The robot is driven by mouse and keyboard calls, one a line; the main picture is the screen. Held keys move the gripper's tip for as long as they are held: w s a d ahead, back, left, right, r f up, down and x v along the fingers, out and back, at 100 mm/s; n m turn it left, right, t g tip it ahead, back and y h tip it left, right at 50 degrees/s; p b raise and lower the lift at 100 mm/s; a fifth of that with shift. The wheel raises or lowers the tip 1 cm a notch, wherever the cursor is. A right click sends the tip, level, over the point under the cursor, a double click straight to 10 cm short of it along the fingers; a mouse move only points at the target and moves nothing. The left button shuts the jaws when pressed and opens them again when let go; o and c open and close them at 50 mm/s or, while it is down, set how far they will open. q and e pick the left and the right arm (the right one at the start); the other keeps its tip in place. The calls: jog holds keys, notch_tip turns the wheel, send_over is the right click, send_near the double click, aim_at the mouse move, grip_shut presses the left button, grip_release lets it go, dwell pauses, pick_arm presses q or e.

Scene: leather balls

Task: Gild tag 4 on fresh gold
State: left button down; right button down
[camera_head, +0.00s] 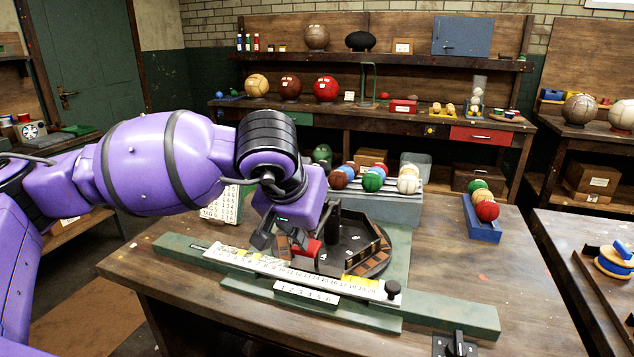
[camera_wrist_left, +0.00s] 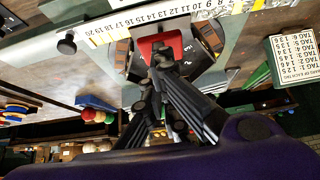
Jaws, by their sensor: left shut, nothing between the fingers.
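A bench press fixture with a dark round tray (camera_head: 357,238) stands on the wooden table. White digits show inside the tray, too small to read surely. A red block (camera_head: 308,249) sits at the tray's front left; it also shows in the wrist view (camera_wrist_left: 148,44). A white and yellow number scale (camera_head: 262,262) runs along the green rail in front, with a small plate numbered 1 to 6 (camera_head: 306,292) below it. My left gripper (camera_head: 288,246) is shut and empty, close by the red block; its fingertips (camera_wrist_left: 163,58) partly cover the block in the wrist view. I cannot tell if they touch it.
A printed tag chart (camera_head: 222,205) stands behind the arm, clearer in the wrist view (camera_wrist_left: 293,58). A grey rack of balls (camera_head: 378,198) stands behind the tray. A blue holder with balls (camera_head: 482,229) is to the right. The table's right front is mostly clear.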

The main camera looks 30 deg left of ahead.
pick_arm(q)
jog(key=shift+f, duration=0.1)
